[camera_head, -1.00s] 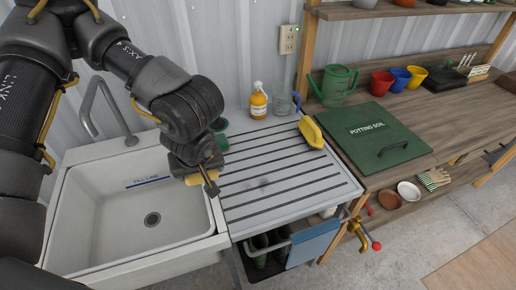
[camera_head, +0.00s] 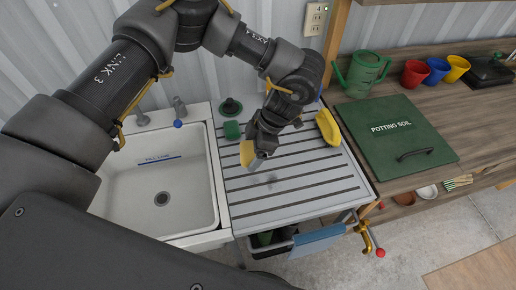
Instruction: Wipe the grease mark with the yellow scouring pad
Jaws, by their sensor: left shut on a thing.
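My left gripper (camera_head: 256,160) comes in from the upper left over the slatted drainboard (camera_head: 310,195). It is shut on the yellow scouring pad (camera_head: 247,154), which shows at the gripper's left side. The grease mark (camera_head: 271,179) is a small dark smudge on the drainboard, just below and right of the gripper in the picture. The pad looks apart from the mark; its exact height above the board is hard to tell. My right gripper is not in view.
A white sink (camera_head: 160,205) lies left of the drainboard. A green potting soil lid (camera_head: 395,135) and a green watering can (camera_head: 362,72) are on the bench to the right.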

